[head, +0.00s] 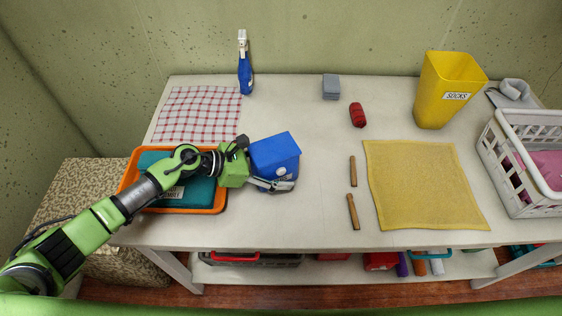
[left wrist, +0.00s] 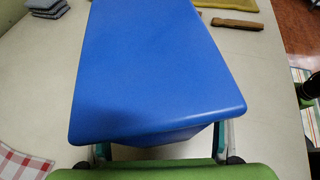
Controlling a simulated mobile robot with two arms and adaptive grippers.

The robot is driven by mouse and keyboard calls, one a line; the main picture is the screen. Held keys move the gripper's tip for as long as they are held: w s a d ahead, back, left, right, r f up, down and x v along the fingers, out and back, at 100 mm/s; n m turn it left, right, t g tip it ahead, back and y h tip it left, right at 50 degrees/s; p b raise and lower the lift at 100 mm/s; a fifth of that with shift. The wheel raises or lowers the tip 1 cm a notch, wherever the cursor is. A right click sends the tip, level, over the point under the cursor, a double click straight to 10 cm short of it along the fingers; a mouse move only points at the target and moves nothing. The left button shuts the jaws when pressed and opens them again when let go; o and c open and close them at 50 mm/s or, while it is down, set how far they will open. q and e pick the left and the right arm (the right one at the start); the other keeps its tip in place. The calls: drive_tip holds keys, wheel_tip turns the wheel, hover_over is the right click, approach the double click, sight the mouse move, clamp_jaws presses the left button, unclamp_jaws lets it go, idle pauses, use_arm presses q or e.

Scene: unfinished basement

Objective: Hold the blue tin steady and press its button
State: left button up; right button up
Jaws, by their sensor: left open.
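The blue tin (head: 275,150) stands on the white table, left of the middle. A small pale mark shows low on its front face; I cannot tell whether it is the button. My left gripper (head: 274,181) reaches the tin from the left. One grey finger lies along the tin's front side; the other is hidden behind the tin in the head view. In the left wrist view the tin's smooth blue top (left wrist: 155,70) fills the middle and covers most of the fingers, which show in part at either side below it. The gripper is open around the tin. My right gripper is not in view.
An orange tray (head: 223,203) with a teal item lies under my left arm. A checked cloth (head: 198,113), blue spray bottle (head: 245,76), grey block (head: 331,87) and red item (head: 357,115) are behind. Wooden sticks (head: 353,212), a yellow cloth (head: 424,186), yellow bin (head: 446,90) and white basket (head: 520,160) stand right.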

use_arm(q)
drive_tip(key=c, duration=0.5)
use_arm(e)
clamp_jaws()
use_arm(q)
drive_tip(key=shift+s+f, duration=0.1)
idle(0.9)
